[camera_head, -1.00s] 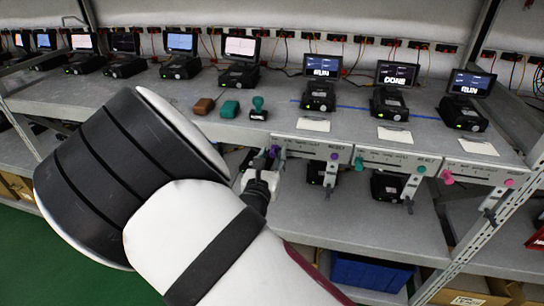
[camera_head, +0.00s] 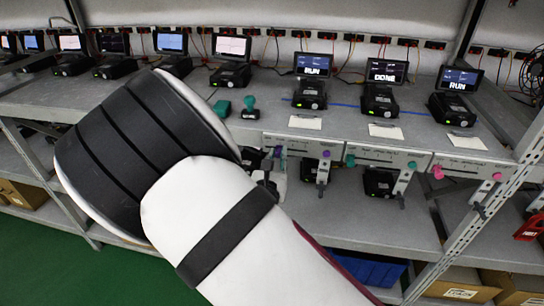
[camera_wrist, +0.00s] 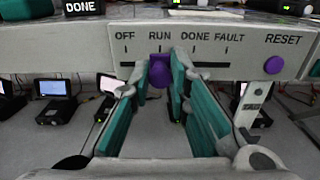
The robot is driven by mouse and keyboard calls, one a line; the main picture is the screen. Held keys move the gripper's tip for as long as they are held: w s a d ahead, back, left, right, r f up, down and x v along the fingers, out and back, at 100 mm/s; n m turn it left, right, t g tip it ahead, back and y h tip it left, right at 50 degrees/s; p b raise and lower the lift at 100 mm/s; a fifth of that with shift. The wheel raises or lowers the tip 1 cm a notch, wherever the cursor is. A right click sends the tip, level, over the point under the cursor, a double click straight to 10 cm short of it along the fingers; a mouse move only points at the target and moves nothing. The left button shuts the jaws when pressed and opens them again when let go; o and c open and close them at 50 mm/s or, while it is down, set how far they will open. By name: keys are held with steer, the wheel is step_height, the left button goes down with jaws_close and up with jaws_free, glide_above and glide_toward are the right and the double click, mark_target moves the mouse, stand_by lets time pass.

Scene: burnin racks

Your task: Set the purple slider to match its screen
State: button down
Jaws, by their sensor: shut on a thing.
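The purple slider (camera_wrist: 160,72) sits under the RUN mark on the panel (camera_wrist: 228,67) in the wrist view, which reads OFF, RUN, DONE, FAULT. My gripper (camera_wrist: 160,78) has its teal fingers on both sides of the slider and is shut on it. A purple button (camera_wrist: 273,65) is beside RESET. In the head view the screen (camera_head: 314,64) above the purple panel (camera_head: 303,147) reads RUN.
To the right, a teal-knobbed panel (camera_head: 388,157) is under a DONE screen (camera_head: 387,71), and a pink-knobbed panel (camera_head: 472,167) is under a RUN screen (camera_head: 459,80). Teal stamps (camera_head: 222,108) stand on the shelf.

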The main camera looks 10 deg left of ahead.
steer(key=c, duration=1.5)
jaws_free()
steer(key=shift+s, duration=0.15)
steer(key=s, duration=1.1)
steer(key=shift+s, duration=0.4)
steer(key=shift+d, duration=0.1)
